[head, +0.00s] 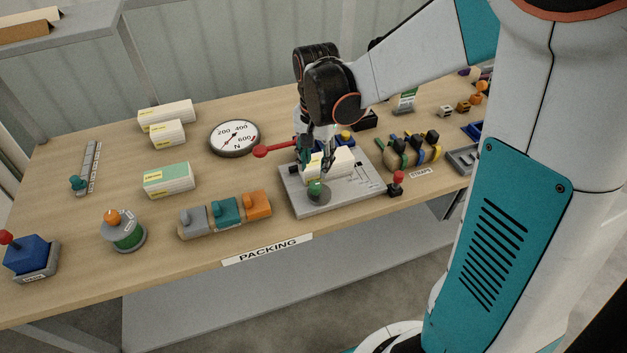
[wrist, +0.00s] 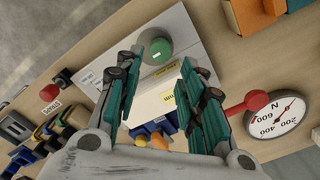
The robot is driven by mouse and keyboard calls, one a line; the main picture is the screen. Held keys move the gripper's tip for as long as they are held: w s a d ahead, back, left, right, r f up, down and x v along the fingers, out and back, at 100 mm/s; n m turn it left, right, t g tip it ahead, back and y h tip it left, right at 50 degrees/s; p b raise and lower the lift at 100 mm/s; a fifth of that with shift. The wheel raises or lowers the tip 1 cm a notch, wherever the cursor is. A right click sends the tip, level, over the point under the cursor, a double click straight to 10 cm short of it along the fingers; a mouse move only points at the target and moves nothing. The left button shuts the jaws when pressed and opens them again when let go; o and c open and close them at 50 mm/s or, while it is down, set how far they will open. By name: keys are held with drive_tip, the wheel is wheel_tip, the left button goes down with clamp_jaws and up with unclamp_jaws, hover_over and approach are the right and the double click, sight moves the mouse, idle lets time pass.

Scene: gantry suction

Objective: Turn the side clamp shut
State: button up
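A grey fixture plate (head: 347,200) lies at the table's front edge with a white box (head: 341,163) on it. A lever with a red knob (head: 261,151) sticks out left from the fixture; the red knob (wrist: 257,101) also shows in the wrist view. A green knob (head: 316,189) stands at the plate's front; it shows as a green dome (wrist: 158,52) in the wrist view. Which is the side clamp is not labelled. My gripper (head: 318,160) is over the plate, pointing down. Its fingers (wrist: 171,72) are apart, with the white box (wrist: 150,100) below or between them. I cannot tell whether they touch it.
A round dial (head: 234,138) lies left of the red knob. Grey, teal and orange blocks (head: 226,212) sit front left.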

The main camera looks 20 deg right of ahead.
sight(315, 184)
wheel_tip(315, 184, down, 8)
drive_tip(key=shift+r+b, duration=0.15)
drive_tip(key=shift+b, duration=1.1)
drive_tip(key=c, duration=0.8)
